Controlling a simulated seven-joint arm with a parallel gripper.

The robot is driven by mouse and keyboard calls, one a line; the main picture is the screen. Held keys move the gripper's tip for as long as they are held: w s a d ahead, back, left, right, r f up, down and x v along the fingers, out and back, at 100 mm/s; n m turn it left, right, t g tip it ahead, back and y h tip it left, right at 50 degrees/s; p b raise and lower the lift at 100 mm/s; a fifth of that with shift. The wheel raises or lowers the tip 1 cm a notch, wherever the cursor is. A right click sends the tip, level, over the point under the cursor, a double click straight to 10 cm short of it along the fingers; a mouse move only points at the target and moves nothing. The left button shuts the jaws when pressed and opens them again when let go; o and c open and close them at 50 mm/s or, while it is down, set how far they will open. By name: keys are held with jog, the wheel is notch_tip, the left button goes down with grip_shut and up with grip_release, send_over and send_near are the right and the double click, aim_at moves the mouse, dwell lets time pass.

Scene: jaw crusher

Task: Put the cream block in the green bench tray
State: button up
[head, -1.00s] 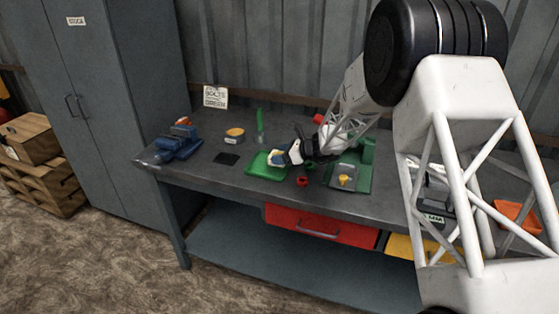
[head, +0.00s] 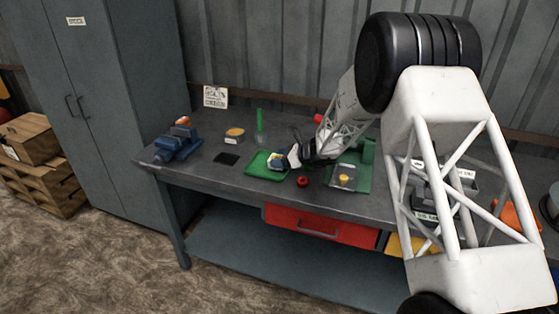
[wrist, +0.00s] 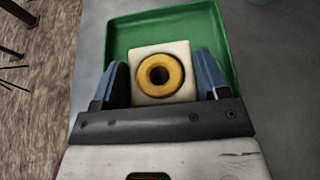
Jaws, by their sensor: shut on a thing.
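The cream block (wrist: 148,55) has a yellow ring with a dark centre on its face. In the wrist view my gripper (wrist: 160,84) is shut on it, with a blue finger at each side. The green bench tray (wrist: 118,38) shows around and behind the block, which is over it; I cannot tell whether the block touches its floor. In the head view the green tray (head: 258,168) lies on the bench, with my gripper (head: 279,162) at its right side. The block is mostly hidden there by my gripper.
A red ring-like part (head: 303,181) lies right of the tray on the bench (head: 215,178). A green fixture (head: 362,184) with a yellow part stands further right. A blue vise (head: 178,145), a dark pad (head: 227,158) and a yellow-topped part (head: 234,134) are to the left.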

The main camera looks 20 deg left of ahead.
jog(key=shift+f, duration=0.3)
jog(key=shift+f, duration=0.1)
jog(key=o, duration=1.1)
jog(key=v, duration=1.2)
dwell(0.4)
